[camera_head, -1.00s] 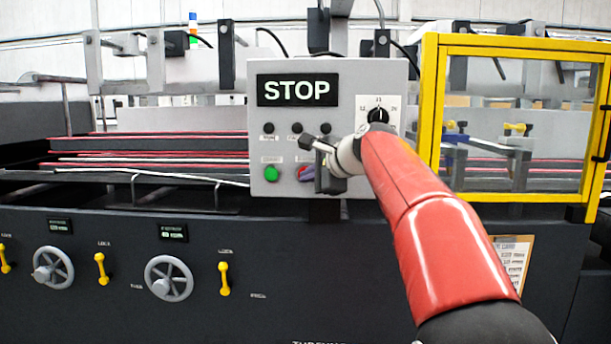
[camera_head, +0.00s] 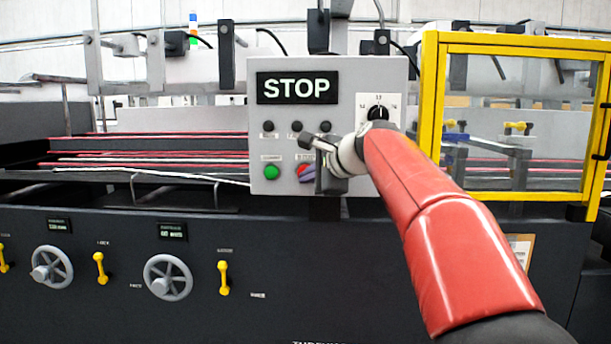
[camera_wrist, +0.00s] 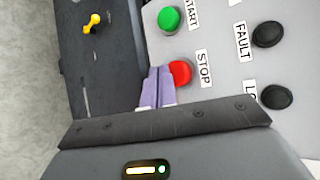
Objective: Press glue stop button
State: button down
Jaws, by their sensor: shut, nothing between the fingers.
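The red STOP button (camera_wrist: 181,72) sits on the grey control panel (camera_wrist: 215,25), beside a white label reading STOP. My gripper (camera_wrist: 155,88) is shut and empty, with its pale purple fingertips just beside the red button, partly overlapping its edge in the wrist view. I cannot tell whether they touch it. In the head view, my gripper (camera_head: 308,176) is at the lower middle of the panel, and a bit of the red button (camera_head: 302,168) shows beside the fingers. The green START button (camera_wrist: 169,19) is next to the red one.
Black FAULT button (camera_wrist: 268,34) and another black button (camera_wrist: 276,97) are close by. A large STOP sign (camera_head: 297,88) and a dial (camera_head: 377,113) are above. A yellow-framed guard (camera_head: 430,120) stands to the right. Handwheels (camera_head: 168,277) and yellow levers (camera_head: 223,278) are below.

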jog(key=shift+s+a+b, duration=0.1)
jog(key=shift+s+b, duration=0.85)
jog(key=shift+s, duration=1.55)
jog(key=s+d+f+n+g+h, duration=0.1)
jog(key=s+d+f+n, duration=0.3)
jog(key=s+f, duration=0.6)
jog(key=s+d+f+n+g+h, duration=0.2)
jog(key=s+d+f+n+h, duration=0.2)
jog(key=s+d+f, duration=0.3)
jog(key=s+d+f+n+g+h, duration=0.1)
jog(key=s+d+f+n+h, duration=0.2)
jog(key=s+f, duration=1.1)
jog(key=s+d+n, duration=0.2)
jog(key=d+n, duration=0.1)
jog(key=shift+g, duration=0.3)
